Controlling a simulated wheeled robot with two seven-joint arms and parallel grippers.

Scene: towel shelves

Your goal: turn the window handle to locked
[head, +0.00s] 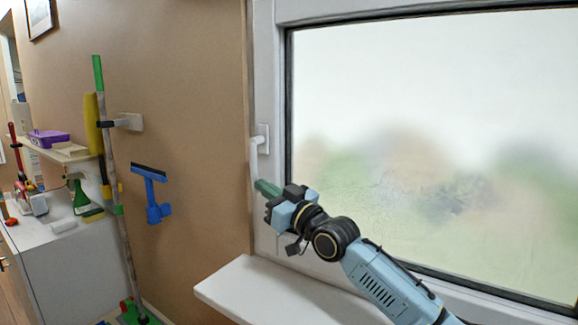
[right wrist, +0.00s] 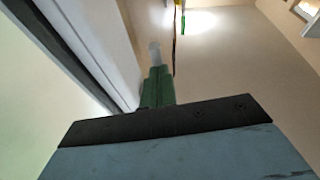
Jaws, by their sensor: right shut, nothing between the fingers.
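The white window handle (head: 255,158) is on the left side of the window frame, its lever hanging straight down from its mounting plate. My right gripper (head: 263,187) is shut and empty, with its green fingertips just below the lever's lower end. In the right wrist view the shut green fingers (right wrist: 157,86) point toward the pale handle (right wrist: 155,52), which shows just beyond their tips. I cannot tell whether they touch it. My left gripper is not in view.
The white window frame (head: 268,60) surrounds a large frosted pane (head: 420,130). A white sill (head: 270,290) juts out below my right arm. On the left wall hang a blue squeegee (head: 152,195) and a long-handled mop (head: 115,200). A cabinet (head: 70,260) stands farther left.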

